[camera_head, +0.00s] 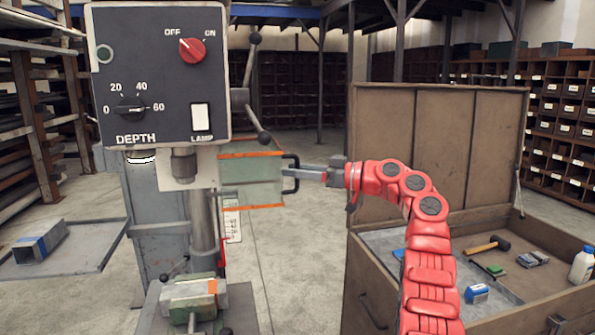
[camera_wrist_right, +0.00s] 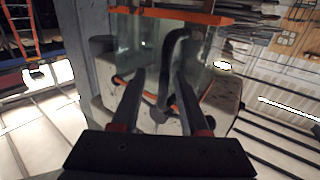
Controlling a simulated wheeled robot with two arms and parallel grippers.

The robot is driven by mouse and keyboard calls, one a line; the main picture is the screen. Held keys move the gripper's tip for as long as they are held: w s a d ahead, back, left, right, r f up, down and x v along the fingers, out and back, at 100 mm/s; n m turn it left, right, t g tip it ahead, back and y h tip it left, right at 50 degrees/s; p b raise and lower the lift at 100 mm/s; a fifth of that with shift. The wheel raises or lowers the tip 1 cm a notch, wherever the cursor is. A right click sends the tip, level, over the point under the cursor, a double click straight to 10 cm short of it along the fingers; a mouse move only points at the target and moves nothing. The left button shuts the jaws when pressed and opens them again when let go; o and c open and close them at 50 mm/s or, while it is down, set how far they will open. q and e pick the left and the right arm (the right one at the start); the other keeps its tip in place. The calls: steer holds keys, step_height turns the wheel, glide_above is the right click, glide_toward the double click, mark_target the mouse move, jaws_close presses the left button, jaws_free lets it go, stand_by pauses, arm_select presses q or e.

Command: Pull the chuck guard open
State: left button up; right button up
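The chuck guard (camera_head: 252,182) is a clear panel with orange strips along its top and bottom edges. It stands to the right of the drill chuck (camera_head: 184,165), and its black handle (camera_head: 290,174) is on its right edge. My right gripper (camera_head: 302,173) reaches in from the right at the handle. In the right wrist view the two fingers (camera_wrist_right: 160,85) are apart, with the dark handle (camera_wrist_right: 172,65) between and just beyond them; a gap shows beside the left finger. The guard's clear panel (camera_wrist_right: 140,42) is behind it. My left gripper is not in view.
The drill head (camera_head: 155,75) with its red switch is above left, with a feed lever (camera_head: 252,60) above the guard. A vise (camera_head: 190,298) sits below. An open wooden chest (camera_head: 440,150) with tools stands at the right, close to my right arm.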

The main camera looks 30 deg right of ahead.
steer(key=shift+s, duration=0.1)
steer(key=b+v, duration=0.1)
steer(key=v, duration=1.6)
steer(key=shift+s, duration=0.2)
steer(key=shift+d, duration=0.15)
